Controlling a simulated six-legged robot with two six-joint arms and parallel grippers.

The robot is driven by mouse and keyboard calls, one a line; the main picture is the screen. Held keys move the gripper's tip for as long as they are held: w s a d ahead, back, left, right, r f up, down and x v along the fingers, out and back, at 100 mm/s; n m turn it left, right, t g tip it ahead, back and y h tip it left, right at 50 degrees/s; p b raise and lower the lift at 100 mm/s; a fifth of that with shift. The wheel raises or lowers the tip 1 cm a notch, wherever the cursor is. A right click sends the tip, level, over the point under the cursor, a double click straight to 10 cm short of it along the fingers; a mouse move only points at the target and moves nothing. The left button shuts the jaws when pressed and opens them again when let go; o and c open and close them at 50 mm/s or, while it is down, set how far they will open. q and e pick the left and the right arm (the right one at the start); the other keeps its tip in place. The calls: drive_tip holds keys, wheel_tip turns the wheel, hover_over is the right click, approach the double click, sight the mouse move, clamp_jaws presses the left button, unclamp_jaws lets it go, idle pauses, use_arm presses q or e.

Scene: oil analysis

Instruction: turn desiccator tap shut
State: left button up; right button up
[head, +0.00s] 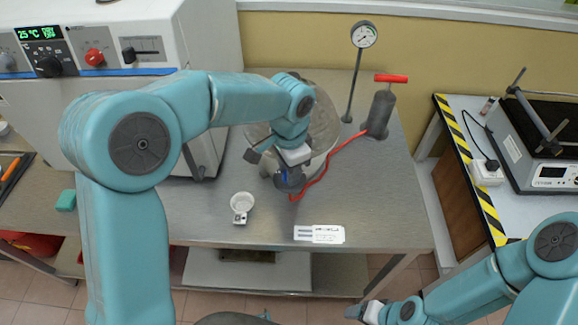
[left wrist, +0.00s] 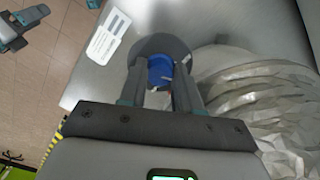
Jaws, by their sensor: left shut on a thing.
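The desiccator (head: 325,125) is a round, clear vessel on the steel bench, partly hidden behind my left arm. In the left wrist view its faceted, see-through body (left wrist: 265,100) fills the right side. My left gripper (head: 285,180) is at the near side of the desiccator. In the left wrist view its two fingers (left wrist: 160,85) are shut on the blue tap (left wrist: 160,70), which sits on a dark round fitting (left wrist: 160,45). The angle of the tap is hard to tell. My right gripper (head: 364,312) is low in the head view, away from the bench; its jaws are unclear.
A red hose (head: 326,172) runs from the tap area to a grey hand pump (head: 380,112) with a red handle. A gauge (head: 364,35) stands behind. A small white dish (head: 242,202) and a white label card (head: 319,234) lie in front. An oven-like unit (head: 210,35) stands left.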

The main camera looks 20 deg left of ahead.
use_arm(q)
drive_tip(key=shift+w+r+m+p, duration=0.1)
drive_tip(key=shift+m+p, duration=0.3)
drive_tip(key=shift+m, duration=1.7)
drive_tip(key=o, duration=1.1)
drive_tip(key=shift+d, duration=0.15)
drive_tip(key=shift+c, duration=0.2)
drive_tip(key=shift+r, duration=0.25)
wheel_tip(320, 180, up, 16)
drive_tip(key=shift+f, duration=0.15)
